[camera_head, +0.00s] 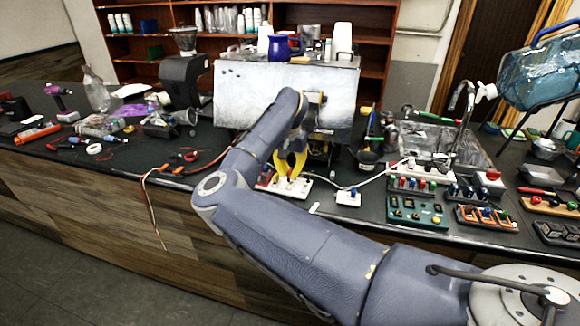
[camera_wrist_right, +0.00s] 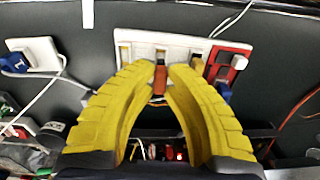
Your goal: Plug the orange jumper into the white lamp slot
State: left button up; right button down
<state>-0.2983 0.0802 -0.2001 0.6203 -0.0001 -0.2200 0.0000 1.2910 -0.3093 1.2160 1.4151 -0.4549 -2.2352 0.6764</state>
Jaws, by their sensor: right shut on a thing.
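My right gripper (camera_head: 290,170) has yellow fingers and reaches down over a white slotted block (camera_head: 297,188) near the counter's front edge. In the right wrist view its fingertips (camera_wrist_right: 162,72) are closed on a small orange jumper (camera_wrist_right: 160,80). The jumper's far end is at the near edge of the white block (camera_wrist_right: 190,44), in front of one of its slots. I cannot tell whether it is inside the slot or just above it. The fingers hide part of the block. My left gripper is not in view.
A red part (camera_wrist_right: 231,62) adjoins the white block. A small white block with a blue plug (camera_head: 348,197) stands to the right, with a white cable. The metal brewer panel (camera_head: 240,95) is behind. A green board (camera_head: 415,210) is further right.

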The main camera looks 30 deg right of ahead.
jog(key=shift+f, duration=0.8)
jog(key=shift+f, duration=0.7)
dwell(1.6)
dwell(0.5)
jog(key=c, duration=1.4)
grip_release()
jog(key=shift+r, duration=0.15)
notch_tip(320, 180, up, 12)
jog(key=shift+f, duration=0.1)
